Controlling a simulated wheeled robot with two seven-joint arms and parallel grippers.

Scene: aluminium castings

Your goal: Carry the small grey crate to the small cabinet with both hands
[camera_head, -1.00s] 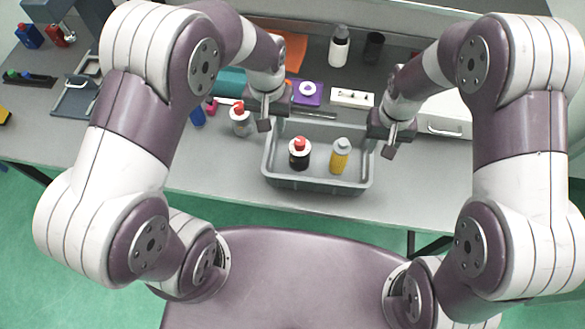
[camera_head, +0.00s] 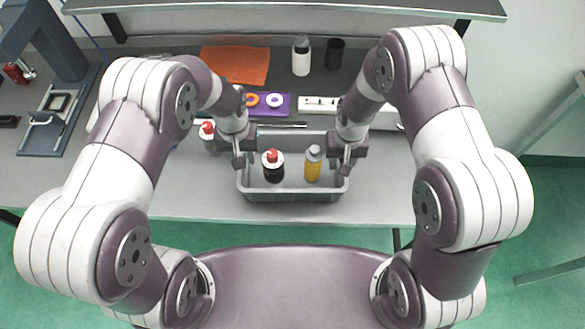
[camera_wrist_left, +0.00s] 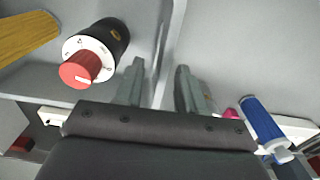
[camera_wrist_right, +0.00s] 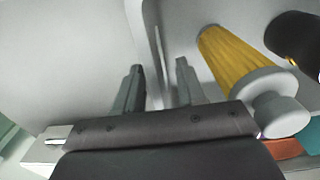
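The small grey crate (camera_head: 293,197) stands on the workbench. In the left wrist view the open fingers (camera_wrist_left: 158,88) stand either side of the crate wall (camera_wrist_left: 168,50), with gaps showing. In the right wrist view the open fingers (camera_wrist_right: 160,88) likewise straddle the wall (camera_wrist_right: 152,45). I cannot make out the small cabinet.
A red-capped bottle (camera_head: 207,131) stands left of the crate, close to my left gripper. Floor is open at right (camera_head: 550,200).

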